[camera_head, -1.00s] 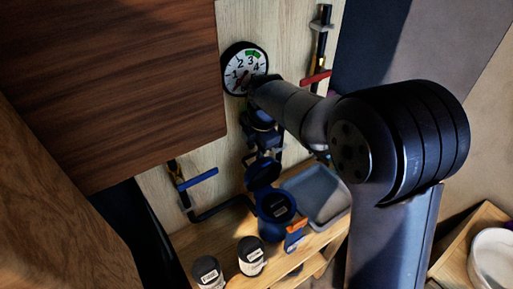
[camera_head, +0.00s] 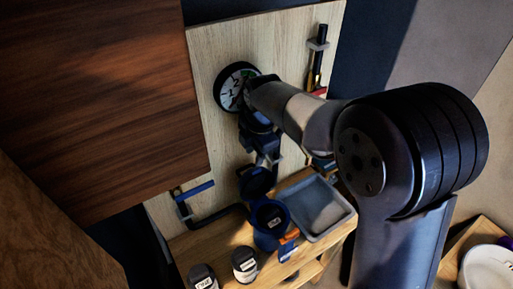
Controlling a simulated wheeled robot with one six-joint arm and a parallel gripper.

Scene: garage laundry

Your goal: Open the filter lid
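The blue filter housing (camera_head: 268,240) stands on the wooden shelf, with an orange latch (camera_head: 289,238) on its right front. Its round dark blue lid (camera_head: 257,182) is tilted up at the back, and the housing's mouth is uncovered. A dark cartridge with a white label (camera_head: 273,221) shows inside. My gripper (camera_head: 268,158) points down just above and behind the raised lid. Its fingertips are small and dark, so I cannot tell whether they touch the lid or are open.
A grey tray (camera_head: 318,207) sits right of the housing. Two dark labelled jars (camera_head: 244,264) (camera_head: 203,277) stand at the front left. A pressure gauge (camera_head: 236,87) and a blue-handled valve (camera_head: 194,190) are on the wooden panel. A brown cabinet (camera_head: 95,105) hangs at the left.

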